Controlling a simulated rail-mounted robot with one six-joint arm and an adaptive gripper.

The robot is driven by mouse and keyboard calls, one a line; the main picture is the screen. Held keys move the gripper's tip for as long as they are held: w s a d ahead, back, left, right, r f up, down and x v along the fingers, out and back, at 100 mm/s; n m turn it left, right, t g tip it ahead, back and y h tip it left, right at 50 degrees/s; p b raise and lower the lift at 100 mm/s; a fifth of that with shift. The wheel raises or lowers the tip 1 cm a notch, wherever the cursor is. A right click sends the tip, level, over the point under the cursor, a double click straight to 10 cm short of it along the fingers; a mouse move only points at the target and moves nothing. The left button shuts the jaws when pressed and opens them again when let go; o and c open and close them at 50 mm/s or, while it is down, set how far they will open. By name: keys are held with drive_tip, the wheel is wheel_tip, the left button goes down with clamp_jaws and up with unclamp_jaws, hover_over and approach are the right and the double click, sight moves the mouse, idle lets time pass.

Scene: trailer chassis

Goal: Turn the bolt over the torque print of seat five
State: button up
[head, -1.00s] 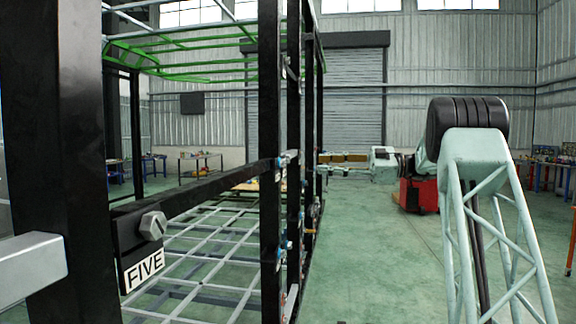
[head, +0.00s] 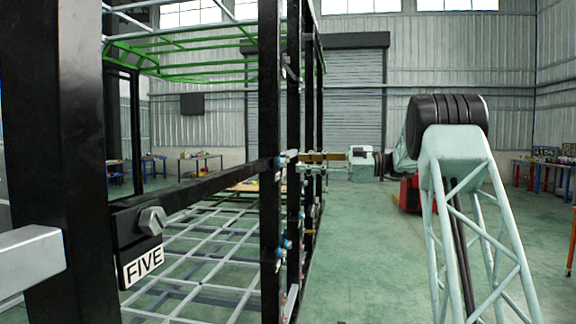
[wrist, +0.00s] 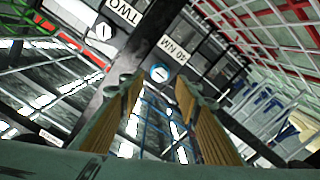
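In the head view, a dark plate with a FIVE print (head: 143,265) and a grey hex bolt (head: 152,221) above it sits on the near frame at left. In the wrist view, a round bolt head with a blue ring (wrist: 159,73) sits beside a 40 NM print (wrist: 179,50). Which seat that print belongs to cannot be told. My gripper (wrist: 156,92) is open and empty, its two yellow-brown fingers apart, with the blue-ringed bolt showing ahead between them. In the head view my gripper (head: 308,157) is far off at the row of black posts, its tips partly lost among them.
In the wrist view a TWO print (wrist: 124,12) with a bolt (wrist: 104,31) is at upper left. Black posts (head: 270,130) with several small fittings stand close to my gripper. A red cart (head: 407,195) is behind my arm.

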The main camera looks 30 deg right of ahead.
sight(285, 162)
drive_tip(key=shift+x, duration=3.2)
drive_tip(key=shift+c, duration=0.4)
drive_tip(key=c, duration=0.8)
